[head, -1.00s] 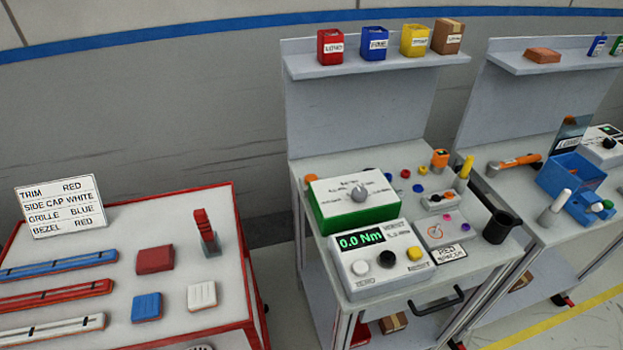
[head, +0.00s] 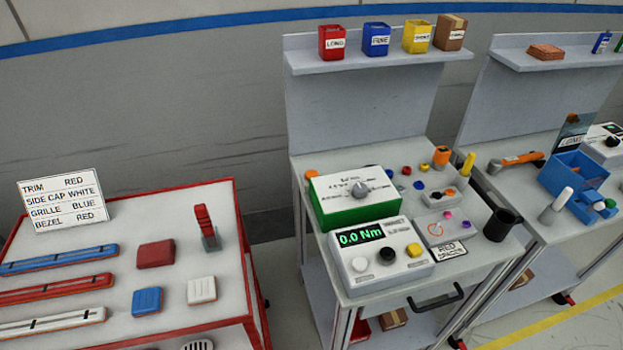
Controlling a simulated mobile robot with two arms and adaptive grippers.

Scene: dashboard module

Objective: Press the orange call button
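No thing in the head view carries a readable call-button label. A small orange round piece (head: 312,174) sits at the back left edge of the middle cart, by the green and white box. An orange-topped piece (head: 441,157) stands further right on the same cart. A small grey box (head: 438,194) there has dark and orange spots on top, too small to make out. I cannot tell which of these is the call button. Neither of my grippers is in view.
The middle cart holds a green and white dial box (head: 345,198), a "0.0 Nm" meter (head: 378,264) and a black cup (head: 500,225). A red-edged table (head: 125,208) with trim parts stands left. A blue bin (head: 572,175) is on the right cart.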

